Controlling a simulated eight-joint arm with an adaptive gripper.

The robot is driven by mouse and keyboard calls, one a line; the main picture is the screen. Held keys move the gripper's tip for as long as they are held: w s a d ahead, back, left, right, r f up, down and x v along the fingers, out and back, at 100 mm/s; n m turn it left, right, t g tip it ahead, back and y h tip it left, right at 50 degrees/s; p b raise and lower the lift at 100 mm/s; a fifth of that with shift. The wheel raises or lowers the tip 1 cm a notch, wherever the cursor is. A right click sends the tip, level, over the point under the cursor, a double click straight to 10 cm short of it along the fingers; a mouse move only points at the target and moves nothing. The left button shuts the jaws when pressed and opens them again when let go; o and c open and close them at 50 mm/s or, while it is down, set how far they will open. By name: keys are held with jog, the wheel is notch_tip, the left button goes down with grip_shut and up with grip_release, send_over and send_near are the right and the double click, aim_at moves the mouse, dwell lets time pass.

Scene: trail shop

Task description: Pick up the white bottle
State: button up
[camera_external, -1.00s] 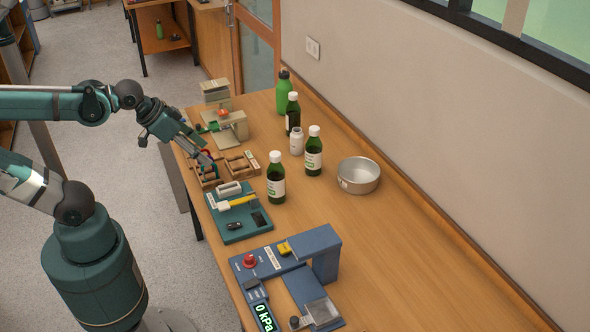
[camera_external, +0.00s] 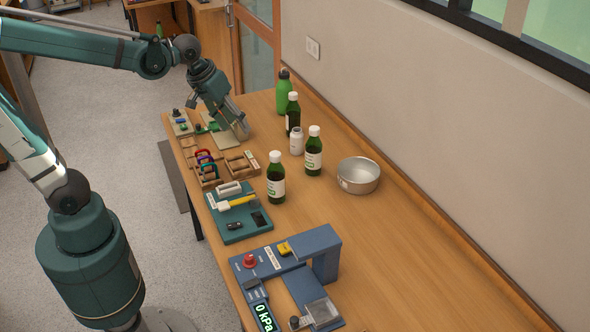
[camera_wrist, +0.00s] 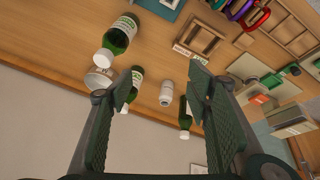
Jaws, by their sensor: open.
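The white bottle (camera_external: 296,141) is small and stands upright on the wooden table among green bottles with white caps. In the wrist view the white bottle (camera_wrist: 166,94) shows between my two fingers, farther off and not touched. My gripper (camera_external: 244,134) is open and empty, to the left of the white bottle and above the table; in the wrist view its fingers (camera_wrist: 165,88) are spread wide. A green bottle (camera_external: 314,152) stands close to the right of the white bottle, and another (camera_external: 292,114) stands just behind it.
A third capped green bottle (camera_external: 276,180) stands nearer the front. A plain green flask (camera_external: 283,94) stands at the back and a metal bowl (camera_external: 358,176) to the right. Wooden trays (camera_external: 238,163), a teal tool tray (camera_external: 241,225) and a blue device (camera_external: 322,245) line the left side.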

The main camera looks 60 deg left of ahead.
jog(key=w+a+n+g+p, duration=0.1)
jog(key=w+a+n+p, duration=0.1)
jog(key=w, duration=0.6)
jog(key=n+g+p, duration=0.3)
jog(key=n+p, duration=0.3)
send_near(297, 127)
jog(key=s+d, duration=0.3)
jog(key=s, duration=0.1)
jog(key=shift+n+g, duration=0.3)
jog(key=shift+n, duration=0.6)
jog(key=w+a+f, duration=0.1)
jog(key=f, duration=0.1)
jog(key=w+f+p, duration=0.1)
jog(key=w+f, duration=0.1)
jog(key=w+a+f, duration=0.1)
jog(key=f, duration=0.1)
jog(key=shift+w+a+p, duration=0.2)
jog(key=shift+a+p, duration=0.15)
jog(key=shift+a, duration=0.05)
jog(key=shift+w+a+f, duration=0.25)
jog(key=shift+w+f, duration=0.05)
jog(key=shift+f, duration=0.3)
jog(key=shift+f, duration=1.25)
jog(key=shift+s+f, duration=0.1)
jog(key=shift+f, duration=2.55)
